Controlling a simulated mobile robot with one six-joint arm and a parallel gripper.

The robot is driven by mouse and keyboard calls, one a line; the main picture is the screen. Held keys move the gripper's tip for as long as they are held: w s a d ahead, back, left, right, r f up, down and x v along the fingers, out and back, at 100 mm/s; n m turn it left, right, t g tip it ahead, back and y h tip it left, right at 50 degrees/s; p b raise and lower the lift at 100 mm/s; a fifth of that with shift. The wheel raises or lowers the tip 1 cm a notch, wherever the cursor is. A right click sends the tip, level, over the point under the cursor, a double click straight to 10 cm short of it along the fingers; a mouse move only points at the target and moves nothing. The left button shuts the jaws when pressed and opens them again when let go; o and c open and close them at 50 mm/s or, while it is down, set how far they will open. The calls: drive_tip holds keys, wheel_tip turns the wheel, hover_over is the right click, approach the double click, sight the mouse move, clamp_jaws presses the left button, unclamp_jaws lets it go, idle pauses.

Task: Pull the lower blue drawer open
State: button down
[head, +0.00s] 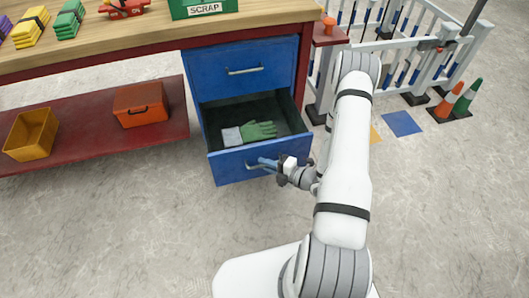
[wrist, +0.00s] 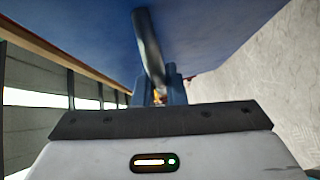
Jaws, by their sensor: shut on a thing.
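The lower blue drawer (head: 232,166) stands pulled out of the cabinet under the workbench in the head view. A green and grey glove (head: 250,133) lies inside it. My gripper (head: 266,163) is at the front of this drawer, shut on its bar handle (wrist: 150,50). In the wrist view the handle runs between my blue fingers (wrist: 172,85), with the blue drawer front (wrist: 220,40) filling the top. The part of the handle between the fingers is partly hidden. The upper blue drawer (head: 240,68) is closed.
The wooden workbench (head: 130,40) holds a green SCRAP bin (head: 203,8) and several bundles. On the red lower shelf (head: 80,140) stand an orange box (head: 141,104) and a yellow bin (head: 31,134). A white fence (head: 400,45) and cones (head: 455,98) stand at right. The floor before the drawer is clear.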

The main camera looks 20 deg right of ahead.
drive_tip(key=shift+s, duration=2)
drive_tip(key=c, duration=1.5)
unclamp_jaws()
drive_tip(key=shift+d+p, duration=0.1)
drive_tip(key=shift+p, duration=0.2)
drive_tip(key=p+v, duration=0.1)
drive_tip(key=v, duration=0.6)
drive_tip(key=shift+s+d+p, duration=0.2)
drive_tip(key=shift+s+p, duration=0.05)
drive_tip(key=shift+p, duration=0.05)
